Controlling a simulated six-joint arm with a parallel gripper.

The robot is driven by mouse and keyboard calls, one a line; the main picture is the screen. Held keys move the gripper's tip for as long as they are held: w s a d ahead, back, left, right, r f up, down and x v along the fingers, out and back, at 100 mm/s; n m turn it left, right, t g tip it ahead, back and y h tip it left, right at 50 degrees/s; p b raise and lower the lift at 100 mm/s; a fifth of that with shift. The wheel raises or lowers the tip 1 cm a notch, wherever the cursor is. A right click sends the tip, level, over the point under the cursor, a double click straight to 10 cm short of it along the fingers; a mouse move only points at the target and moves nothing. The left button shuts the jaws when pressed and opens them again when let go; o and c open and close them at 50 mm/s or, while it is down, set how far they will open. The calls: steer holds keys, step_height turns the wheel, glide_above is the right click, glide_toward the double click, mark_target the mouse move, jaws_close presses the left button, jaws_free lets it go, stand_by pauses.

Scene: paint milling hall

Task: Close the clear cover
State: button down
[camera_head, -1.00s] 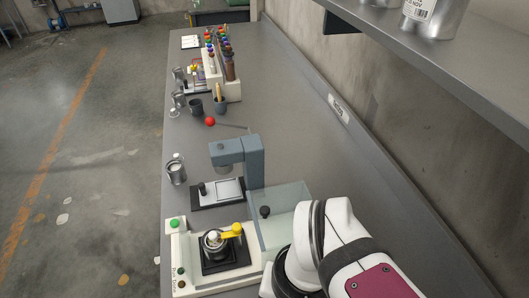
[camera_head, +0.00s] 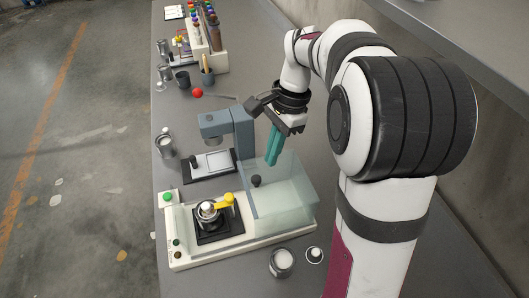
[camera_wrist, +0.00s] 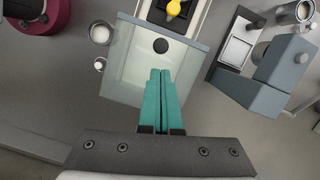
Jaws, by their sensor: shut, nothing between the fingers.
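The clear cover (camera_head: 288,205) is a see-through box with a dark round knob (camera_head: 256,181). It sits on the right part of the cream machine base (camera_head: 215,255), beside the open left part. There a metal can (camera_head: 208,210) with a yellow clamp lever (camera_head: 225,200) stands on a black plate. My gripper (camera_head: 271,163), with teal fingers, is shut and empty above the far edge of the cover. In the wrist view my fingertips (camera_wrist: 165,72) hang over the cover (camera_wrist: 128,70), a little short of the knob (camera_wrist: 161,46). I cannot tell whether they touch it.
A grey stand device (camera_head: 228,130) with a dark tray is just behind the machine. Metal cups (camera_head: 281,262) stand at the front right. A green button (camera_head: 167,197) is on the base's left end. A red ball (camera_head: 197,92) lies farther back. A shelf overhangs at right.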

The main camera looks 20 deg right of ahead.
mark_target(263, 181)
steer(key=shift+x, duration=1.8)
steer(key=a, duration=1.7)
steer(key=shift+s, duration=0.1)
steer(key=s+v, duration=0.1)
steer(key=v, duration=0.9)
steer(key=s+d+f+n, duration=0.2)
steer(key=s+n, duration=0.1)
steer(key=s, duration=0.4)
steer(key=s+d+f+n, duration=0.2)
steer(key=s+d+n, duration=0.1)
steer(key=s, duration=0.5)
steer(key=s+d+f+n+h, duration=0.1)
steer(key=s+d+f+n, duration=0.1)
steer(key=s, duration=0.5)
steer(key=shift+s+d+f+n+t, duration=0.3)
steer(key=shift+d+n, duration=0.15)
steer(key=shift+n, duration=0.25)
